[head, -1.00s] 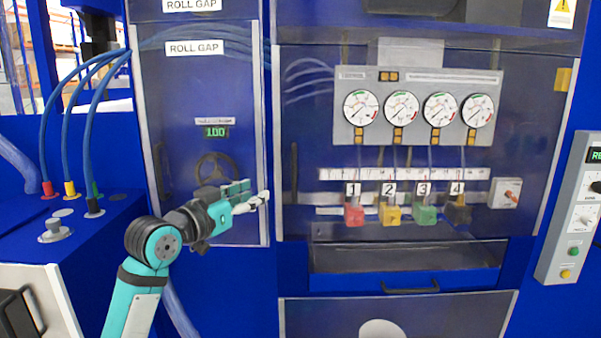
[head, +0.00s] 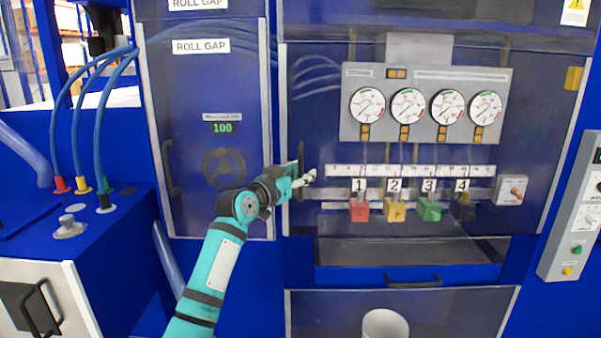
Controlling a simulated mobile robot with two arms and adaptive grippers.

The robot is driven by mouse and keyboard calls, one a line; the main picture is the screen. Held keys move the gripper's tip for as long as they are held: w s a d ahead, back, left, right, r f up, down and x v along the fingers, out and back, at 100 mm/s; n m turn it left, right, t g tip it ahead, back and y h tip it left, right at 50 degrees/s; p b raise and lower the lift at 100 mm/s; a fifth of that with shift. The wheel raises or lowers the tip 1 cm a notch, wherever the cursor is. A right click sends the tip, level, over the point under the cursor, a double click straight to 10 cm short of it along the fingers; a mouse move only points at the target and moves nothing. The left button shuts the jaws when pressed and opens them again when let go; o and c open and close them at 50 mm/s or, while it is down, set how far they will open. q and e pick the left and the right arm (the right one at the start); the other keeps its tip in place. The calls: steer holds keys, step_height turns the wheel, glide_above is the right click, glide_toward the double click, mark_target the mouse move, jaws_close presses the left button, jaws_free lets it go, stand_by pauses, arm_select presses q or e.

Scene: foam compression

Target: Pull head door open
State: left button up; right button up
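The head door (head: 560,130) is a large see-through panel in the blue machine, with gauges and coloured valves behind it. It looks closed. Its dark upright handle (head: 301,150) is at the door's left edge. My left gripper (head: 311,178) is at the handle's lower part and overlaps it in the picture. Its fingers point right and are small and seen side-on, so I cannot tell whether they are open or shut, or touching the handle. My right gripper is not in view.
The roll gap door (head: 200,90) with its own handle (head: 170,167) and a handwheel (head: 223,168) is to the left. A tray with a black handle (head: 413,281) sits below the head door. A control panel (head: 575,210) is at the right.

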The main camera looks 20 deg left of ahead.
arm_select(q)
jaws_close()
steer(key=shift+f, duration=0.1)
stand_by(0.6)
